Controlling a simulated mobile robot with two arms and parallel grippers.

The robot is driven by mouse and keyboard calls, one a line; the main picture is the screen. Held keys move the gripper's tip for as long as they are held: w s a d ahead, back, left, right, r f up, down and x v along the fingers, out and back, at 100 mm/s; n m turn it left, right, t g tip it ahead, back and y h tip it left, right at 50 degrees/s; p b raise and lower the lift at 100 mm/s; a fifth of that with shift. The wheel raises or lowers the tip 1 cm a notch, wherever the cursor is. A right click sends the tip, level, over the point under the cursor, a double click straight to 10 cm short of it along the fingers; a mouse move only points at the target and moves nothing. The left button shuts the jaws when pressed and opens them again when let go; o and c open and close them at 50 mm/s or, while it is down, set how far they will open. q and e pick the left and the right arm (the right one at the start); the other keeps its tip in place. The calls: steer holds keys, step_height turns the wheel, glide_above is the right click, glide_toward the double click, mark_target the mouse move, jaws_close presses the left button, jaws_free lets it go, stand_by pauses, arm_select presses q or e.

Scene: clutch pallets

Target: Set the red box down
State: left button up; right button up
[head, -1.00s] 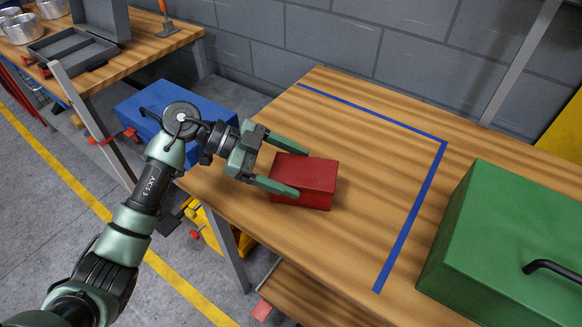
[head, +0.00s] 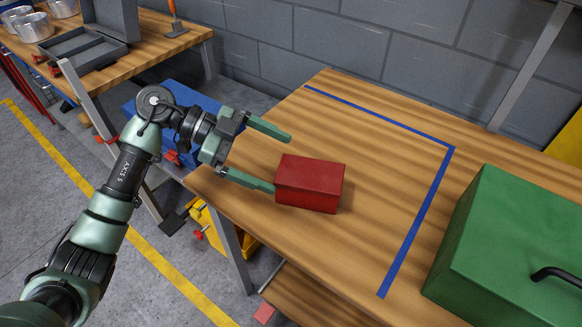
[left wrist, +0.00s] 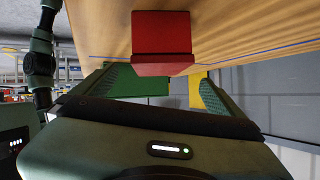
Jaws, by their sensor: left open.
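The red box (head: 309,184) rests on the wooden table (head: 370,140), inside the area marked by a blue tape line (head: 420,215). My left gripper (head: 278,160) is open to the left of the box. Its far finger is clear of the box; its near fingertip is close to the box's left edge, and I cannot tell whether they touch. In the left wrist view the red box (left wrist: 162,42) stands ahead of the open fingers (left wrist: 150,80), with nothing held between them. My right gripper is not in view.
A green case (head: 510,240) with a black handle stands on the table at the right. A grey wall (head: 390,60) runs behind. A second bench with a grey open case (head: 85,45) is at upper left. The table behind the red box is clear.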

arm_select(q)
steer(key=v, duration=0.6)
steer(key=shift+d, duration=0.15)
stand_by(0.3)
